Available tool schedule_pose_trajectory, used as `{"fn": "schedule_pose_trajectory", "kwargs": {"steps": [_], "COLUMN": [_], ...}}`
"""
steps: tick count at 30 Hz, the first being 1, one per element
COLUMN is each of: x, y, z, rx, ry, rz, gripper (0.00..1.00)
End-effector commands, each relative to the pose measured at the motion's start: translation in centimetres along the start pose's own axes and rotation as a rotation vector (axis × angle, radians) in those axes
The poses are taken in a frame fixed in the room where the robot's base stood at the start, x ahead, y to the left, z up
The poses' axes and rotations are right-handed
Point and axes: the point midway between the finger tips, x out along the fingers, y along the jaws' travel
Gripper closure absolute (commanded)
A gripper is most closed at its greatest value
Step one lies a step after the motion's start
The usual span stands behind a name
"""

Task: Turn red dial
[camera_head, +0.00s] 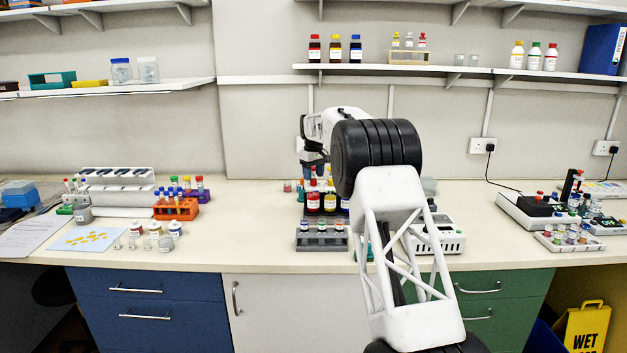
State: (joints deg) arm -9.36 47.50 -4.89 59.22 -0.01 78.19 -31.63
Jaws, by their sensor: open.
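My gripper (314,168) hangs at the end of my arm over the middle of the bench, above a rack of bottles. It looks small and dark, partly hidden by my arm's black joint; the jaws are open and I see nothing held in them. No red dial can be made out with certainty. A small red knob-like spot (540,194) shows on the white device (520,213) at the right, far from my gripper. A white box device (446,236) with a dark panel stands right of centre, partly hidden behind my arm.
Red-capped bottles (313,202) and a grey rack (321,239) stand below my gripper. An orange rack (176,209) and small jars (175,229) are to the left. A tray of small pots (569,239) is at the right. Bare bench (245,225) lies left of centre.

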Motion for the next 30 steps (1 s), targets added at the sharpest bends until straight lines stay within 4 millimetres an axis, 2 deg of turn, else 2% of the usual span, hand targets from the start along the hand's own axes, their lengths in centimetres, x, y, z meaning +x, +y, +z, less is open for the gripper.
{"fn": "schedule_pose_trajectory", "kwargs": {"steps": [7,18,27,28,30], "x": [2.0,2.3,2.3,2.3,2.3], "y": [0.0,0.0,0.0,0.0,0.0], "z": [0.0,0.0,0.0,0.0,0.0], "rx": [0.000,0.000,0.000,0.000,0.001], "ry": [0.000,0.000,0.000,0.000,0.000], "rz": [0.000,0.000,0.000,0.000,0.000], "gripper": [0.46,0.46,0.92,0.95,0.95]}}
